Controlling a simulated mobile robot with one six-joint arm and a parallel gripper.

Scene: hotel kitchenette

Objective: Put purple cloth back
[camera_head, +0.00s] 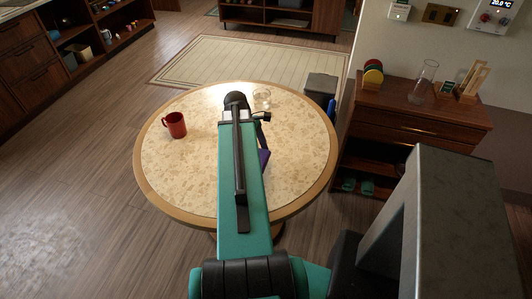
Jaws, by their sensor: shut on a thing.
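The purple cloth (264,157) shows as a small dark purple patch at the right edge of my arm, over the round table (180,191). Most of it is hidden behind my arm. My gripper (262,118) is over the far middle part of the table, mostly hidden by my wrist and forearm; only a small dark part shows. It is shut on the purple cloth, though the fingertips are not clearly visible. I cannot tell how far the cloth is above the tabletop.
A red mug (174,125) stands at the table's left, and a clear glass (262,97) near its far edge, close to my gripper. A wooden cabinet (413,123) at right holds coloured discs (373,73), a glass vessel (423,81) and a wooden rack (473,78). A grey bin (320,86) stands behind.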

